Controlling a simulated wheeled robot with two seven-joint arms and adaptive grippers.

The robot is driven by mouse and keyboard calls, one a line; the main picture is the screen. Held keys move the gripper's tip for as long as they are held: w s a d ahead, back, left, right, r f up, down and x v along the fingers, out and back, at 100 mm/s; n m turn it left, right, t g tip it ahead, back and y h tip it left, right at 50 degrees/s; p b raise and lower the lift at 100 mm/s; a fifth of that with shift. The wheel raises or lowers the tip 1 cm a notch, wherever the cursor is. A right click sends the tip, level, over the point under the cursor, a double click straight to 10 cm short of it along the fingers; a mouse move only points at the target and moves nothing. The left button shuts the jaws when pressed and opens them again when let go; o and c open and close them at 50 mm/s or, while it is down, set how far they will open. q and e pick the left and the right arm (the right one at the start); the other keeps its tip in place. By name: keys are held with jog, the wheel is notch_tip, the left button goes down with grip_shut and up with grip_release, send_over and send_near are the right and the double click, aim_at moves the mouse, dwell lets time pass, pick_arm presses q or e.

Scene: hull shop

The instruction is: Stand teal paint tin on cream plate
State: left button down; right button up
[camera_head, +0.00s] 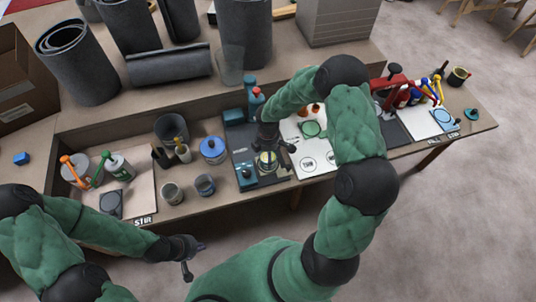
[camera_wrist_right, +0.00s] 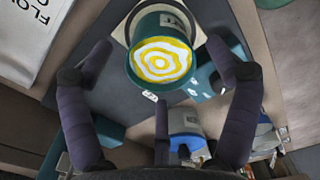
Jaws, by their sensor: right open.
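The teal paint tin (camera_wrist_right: 137,75) shows in the right wrist view with its open top towards me, filled with white and yellow swirled paint. It appears upright on the cream plate (camera_wrist_right: 119,30), whose pale edges show on both sides of it. In the head view the tin (camera_head: 267,163) is below my right gripper (camera_head: 272,142), partly covered by it. My right gripper (camera_wrist_right: 160,52) is open, its fingers spread either side of the tin and apart from it. My left gripper (camera_head: 190,257) is open and empty in front of the table.
A dark mat (camera_wrist_right: 85,95) lies under the plate, with teal and blue items close by. Left of it are a blue-lidded pot (camera_head: 213,149), grey cups (camera_head: 205,185) and a tray with tins (camera_head: 120,168). White lettered boards and coloured tools are to the right.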

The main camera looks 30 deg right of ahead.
notch_tip(320, 180, up, 10)
jog(key=p, duration=0.3)
jog(key=s+a+f+m+y, duration=0.4)
jog(key=s+a+f+m, duration=1)
jog(key=s+a, duration=0.3)
jog(key=shift+a+m, duration=0.6)
jog(key=shift+m, duration=0.3)
jog(key=shift+s, duration=0.1)
